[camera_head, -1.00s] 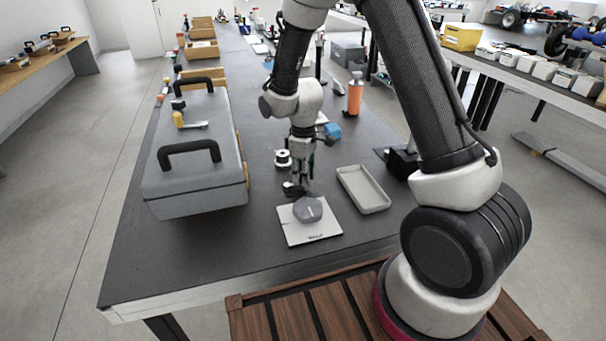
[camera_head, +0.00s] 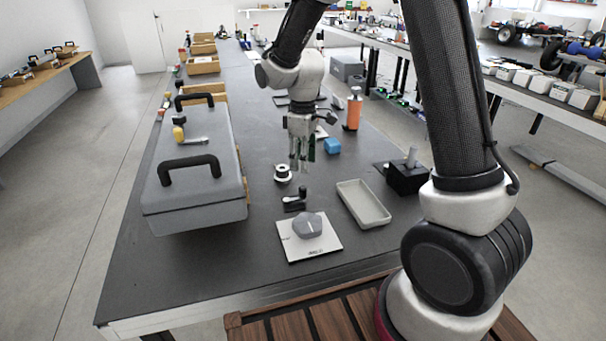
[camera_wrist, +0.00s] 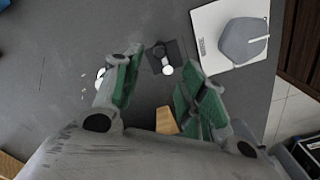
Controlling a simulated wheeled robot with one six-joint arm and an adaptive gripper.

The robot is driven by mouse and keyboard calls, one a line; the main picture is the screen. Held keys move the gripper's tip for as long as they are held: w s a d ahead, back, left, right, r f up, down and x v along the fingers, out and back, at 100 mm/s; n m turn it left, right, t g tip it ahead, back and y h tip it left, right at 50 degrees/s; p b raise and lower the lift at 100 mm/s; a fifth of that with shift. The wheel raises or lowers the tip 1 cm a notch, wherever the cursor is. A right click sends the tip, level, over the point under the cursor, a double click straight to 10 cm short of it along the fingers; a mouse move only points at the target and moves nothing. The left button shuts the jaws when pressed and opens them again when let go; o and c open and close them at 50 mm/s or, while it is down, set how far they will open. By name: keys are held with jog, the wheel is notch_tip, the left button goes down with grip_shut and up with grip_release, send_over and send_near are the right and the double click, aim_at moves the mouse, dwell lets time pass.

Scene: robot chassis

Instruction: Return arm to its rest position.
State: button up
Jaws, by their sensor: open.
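My gripper (camera_head: 301,161) hangs above the dark workbench (camera_head: 250,262), pointing down, with nothing between its fingers. In the wrist view my gripper (camera_wrist: 163,92) has its green-padded fingers spread apart. Beneath and just nearer the camera is a small black part with a crank shape (camera_head: 295,199). A grey faceted block (camera_head: 307,225) rests on a white square plate (camera_head: 318,246) on the bench, apart from my gripper. The block (camera_wrist: 243,40) and plate (camera_wrist: 212,28) also show at the wrist view's upper right.
A large grey toolbox (camera_head: 193,214) stands left of my gripper. A shallow grey tray (camera_head: 362,205) and a black block with a knob (camera_head: 407,178) lie to the right. A white spool (camera_head: 283,173), blue cube (camera_head: 332,146) and orange bottle (camera_head: 353,112) are close by. The front bench surface is clear.

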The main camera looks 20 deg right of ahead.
jog(key=shift+r, duration=0.7)
jog(key=s+d+r+m+t, duration=0.2)
jog(key=s+d+r+m, duration=0.3)
jog(key=s, duration=0.8)
jog(key=s+d+r+m+t, duration=0.2)
jog(key=s+d+r+m, duration=0.3)
jog(key=s+d+r, duration=0.4)
jog(key=s+r, duration=0.3)
jog(key=shift+s+d+m, duration=0.3)
jog(key=shift+s+d, duration=0.05)
jog(key=shift+d, duration=0.05)
jog(key=shift+r, duration=0.1)
